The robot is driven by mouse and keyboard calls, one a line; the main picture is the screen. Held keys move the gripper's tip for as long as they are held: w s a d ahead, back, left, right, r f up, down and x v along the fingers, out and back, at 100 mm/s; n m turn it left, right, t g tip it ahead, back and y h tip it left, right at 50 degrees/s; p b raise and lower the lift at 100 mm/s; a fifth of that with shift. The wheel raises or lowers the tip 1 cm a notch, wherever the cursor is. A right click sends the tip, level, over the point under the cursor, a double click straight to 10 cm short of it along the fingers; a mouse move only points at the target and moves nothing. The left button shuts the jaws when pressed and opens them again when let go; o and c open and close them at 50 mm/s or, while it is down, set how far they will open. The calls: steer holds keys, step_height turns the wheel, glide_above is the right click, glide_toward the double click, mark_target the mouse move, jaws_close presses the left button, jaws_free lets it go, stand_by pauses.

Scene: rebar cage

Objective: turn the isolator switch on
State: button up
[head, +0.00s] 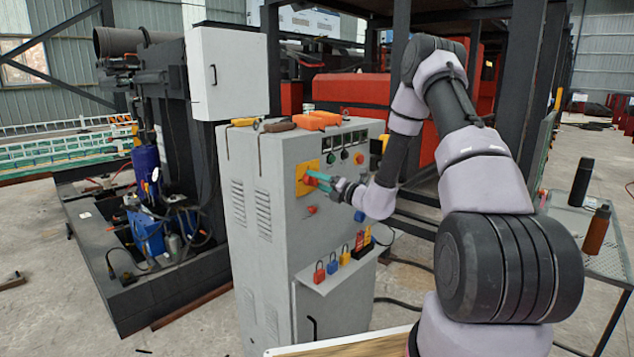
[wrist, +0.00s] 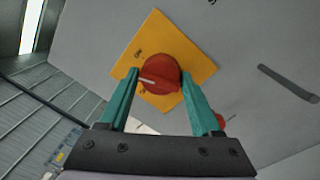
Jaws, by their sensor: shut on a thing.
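The isolator switch is a red rotary knob (wrist: 160,74) on a yellow plate (wrist: 190,50) on the grey cabinet's front. In the head view the yellow plate (head: 307,178) shows on the upper left of the cabinet front, with the red knob (head: 310,180) partly behind my fingers. My gripper (wrist: 160,85) has its two teal fingers on either side of the knob and is shut on it. A pale pointer mark on the knob points left in the wrist view. The plate's lettering is too small to read surely. My gripper also shows in the head view (head: 318,179).
A shelf (head: 345,268) on the cabinet (head: 270,200) holds several coloured padlocks below my gripper. Orange and yellow items lie on the cabinet top. A second red knob (head: 312,210) sits below the plate. A mesh table (head: 575,235) with two bottles stands at right.

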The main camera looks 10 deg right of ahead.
steer(key=shift+d+f+m+t, duration=0.1)
steer(key=shift+m+t, duration=0.05)
steer(key=shift+m, duration=1.1)
steer(key=shift+d+m+t, duration=0.1)
steer(key=shift+m+t, duration=0.05)
steer(key=shift+m, duration=1.1)
steer(key=shift+h, duration=0.3)
steer(key=o, duration=1.3)
steer(key=shift+f, duration=0.1)
steer(key=shift+a, duration=0.1)
steer(key=v, duration=1)
steer(key=shift+s+d, duration=0.25)
steer(key=shift+s, duration=0.1)
